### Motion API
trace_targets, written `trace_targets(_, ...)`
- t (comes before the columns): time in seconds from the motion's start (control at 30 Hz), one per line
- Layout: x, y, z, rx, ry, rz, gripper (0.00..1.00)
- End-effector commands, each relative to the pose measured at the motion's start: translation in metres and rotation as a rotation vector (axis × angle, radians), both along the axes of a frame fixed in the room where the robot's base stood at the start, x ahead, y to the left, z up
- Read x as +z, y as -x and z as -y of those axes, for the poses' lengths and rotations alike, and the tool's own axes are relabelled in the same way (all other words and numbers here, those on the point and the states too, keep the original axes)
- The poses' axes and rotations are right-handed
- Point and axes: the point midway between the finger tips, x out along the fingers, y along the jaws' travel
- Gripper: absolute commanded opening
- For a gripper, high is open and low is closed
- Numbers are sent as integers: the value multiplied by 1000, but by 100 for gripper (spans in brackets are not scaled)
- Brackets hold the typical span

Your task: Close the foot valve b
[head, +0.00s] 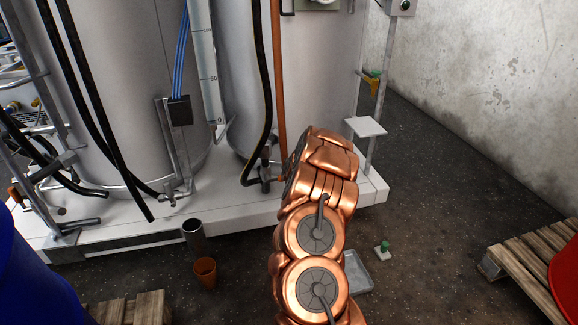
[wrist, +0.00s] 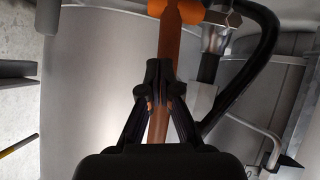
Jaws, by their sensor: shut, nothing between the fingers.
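A valve fitting (head: 265,180) sits at the foot of the right tank, where a black hose comes down, partly hidden by my copper arm. Another metal fitting (head: 170,195) sits at the foot of the left tank. No label shows which is foot valve b. In the wrist view, an orange part (wrist: 178,10) sits at the top edge beside a metal fitting (wrist: 216,38). My gripper (wrist: 160,78) is shut and empty, its black fingers in front of an orange-brown pipe (wrist: 166,40). I cannot tell whether they touch it. My arm hides the gripper in the head view.
The tanks stand on a white platform (head: 110,228). A grey cylinder (head: 193,240) and an orange cup (head: 205,270) stand on the floor before it. A pallet (head: 530,255) with a red drum (head: 567,280) is at right. A blue drum (head: 35,280) is at left.

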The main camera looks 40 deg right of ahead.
Motion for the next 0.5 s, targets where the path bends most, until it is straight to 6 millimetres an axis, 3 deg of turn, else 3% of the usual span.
trace_targets(0.5,33,41,-21,-1,1,1,0)
